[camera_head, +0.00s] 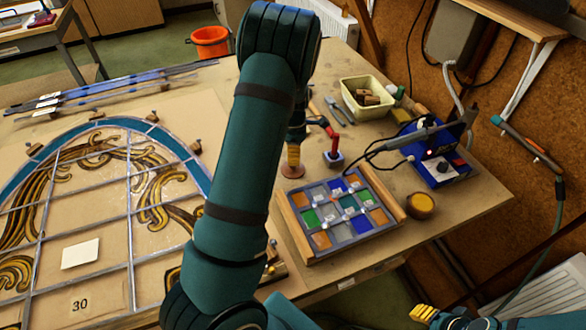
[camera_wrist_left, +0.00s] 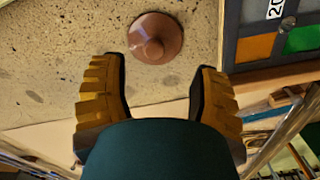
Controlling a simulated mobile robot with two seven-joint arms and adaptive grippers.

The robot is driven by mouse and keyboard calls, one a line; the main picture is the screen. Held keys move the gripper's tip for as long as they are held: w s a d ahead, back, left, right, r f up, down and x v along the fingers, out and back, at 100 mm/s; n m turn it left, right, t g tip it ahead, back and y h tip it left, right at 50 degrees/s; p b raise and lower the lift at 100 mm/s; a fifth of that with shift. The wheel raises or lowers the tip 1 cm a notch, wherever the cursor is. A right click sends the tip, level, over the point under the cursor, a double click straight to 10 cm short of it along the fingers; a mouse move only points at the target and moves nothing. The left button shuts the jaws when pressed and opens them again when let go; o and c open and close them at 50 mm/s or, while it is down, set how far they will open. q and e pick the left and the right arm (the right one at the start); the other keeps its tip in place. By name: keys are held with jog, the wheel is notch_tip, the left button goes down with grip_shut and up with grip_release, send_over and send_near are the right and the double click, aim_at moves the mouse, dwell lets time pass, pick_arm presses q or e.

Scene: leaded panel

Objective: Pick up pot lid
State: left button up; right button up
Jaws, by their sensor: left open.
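The pot lid is a small round reddish-brown disc with a central knob. In the left wrist view the lid (camera_wrist_left: 155,38) lies on the speckled table top, just beyond the fingertips and roughly centred between them. In the head view the lid (camera_head: 292,171) lies on the bench beside the tray of coloured glass. My left gripper (camera_wrist_left: 158,72) is open and empty, with its yellow ribbed fingers apart. In the head view the left gripper (camera_head: 293,153) points down over the lid, partly hidden by my arm. My right gripper (camera_head: 424,314) shows at the bottom right, away from the lid; its opening is unclear.
A glass sample tray (camera_head: 346,243) sits close right of the lid. A small pot with a red-handled brush (camera_head: 334,158), a blue soldering station (camera_head: 437,165), an amber jar (camera_head: 420,206) and a cream tub (camera_head: 364,101) stand nearby. The leaded panel (camera_head: 110,215) fills the left.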

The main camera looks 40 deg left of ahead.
pick_arm(q)
jog(key=shift+w+a+f, duration=0.1)
jog(key=shift+a+f, duration=0.05)
jog(key=shift+f, duration=1.45)
jog(key=shift+w+a+f, duration=0.1)
jog(key=shift+a+f, duration=0.05)
jog(key=shift+f, duration=1.45)
grip_shut()
